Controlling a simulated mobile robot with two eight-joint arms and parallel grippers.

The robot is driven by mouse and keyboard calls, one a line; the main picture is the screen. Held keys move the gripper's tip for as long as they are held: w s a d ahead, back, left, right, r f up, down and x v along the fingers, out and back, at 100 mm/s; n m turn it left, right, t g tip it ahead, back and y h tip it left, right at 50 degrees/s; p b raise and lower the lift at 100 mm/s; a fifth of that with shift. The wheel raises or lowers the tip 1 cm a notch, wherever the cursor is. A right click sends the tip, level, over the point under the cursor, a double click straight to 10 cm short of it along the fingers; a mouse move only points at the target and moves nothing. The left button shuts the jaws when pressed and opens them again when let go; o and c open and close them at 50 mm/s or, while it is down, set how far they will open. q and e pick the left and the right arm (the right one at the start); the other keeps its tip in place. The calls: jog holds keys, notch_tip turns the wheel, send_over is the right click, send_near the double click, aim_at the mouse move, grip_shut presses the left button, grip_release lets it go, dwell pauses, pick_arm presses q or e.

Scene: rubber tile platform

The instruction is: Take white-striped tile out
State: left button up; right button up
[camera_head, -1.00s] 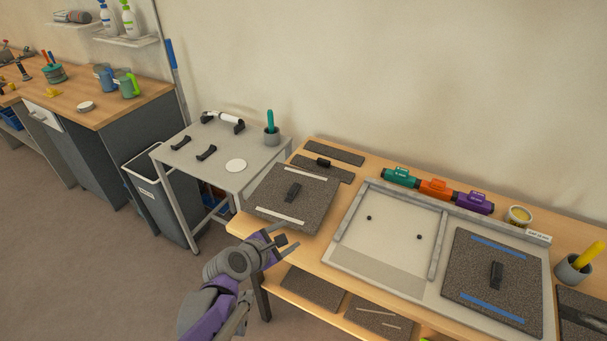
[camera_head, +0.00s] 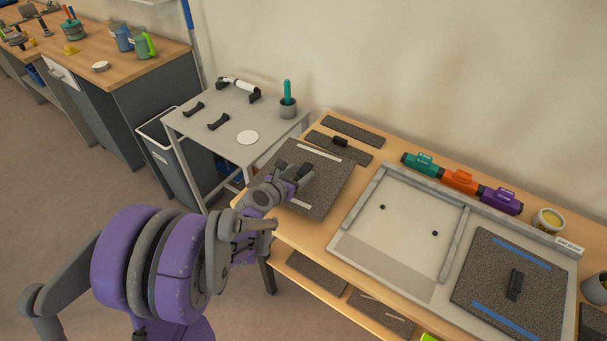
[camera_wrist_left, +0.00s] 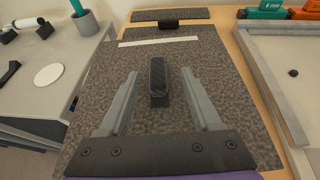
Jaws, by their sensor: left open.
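The white-striped tile (camera_head: 334,183) is a dark speckled slab with two white stripes, lying at the left end of the wooden bench. In the left wrist view the tile (camera_wrist_left: 215,90) fills the middle. Its black block handle (camera_wrist_left: 158,88) stands upright at the centre. My left gripper (camera_head: 296,178) is over the tile. In the wrist view the left gripper (camera_wrist_left: 159,74) is open, with one finger on each side of the handle and visible gaps on both sides. My arm hides the tile's near left part in the head view. My right gripper is not in view.
A pale framed tray (camera_head: 400,268) lies right of the tile. A blue-striped tile (camera_head: 530,270) sits at its right. Teal, orange and purple tools (camera_head: 460,181) line the back. A grey side table (camera_head: 205,150) stands left. More tiles lie on the lower shelf.

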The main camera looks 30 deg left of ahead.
aim_at(302, 170)
pick_arm(q)
jog(key=x, duration=0.4)
jog(key=shift+a, duration=0.15)
grip_shut()
dwell(1.2)
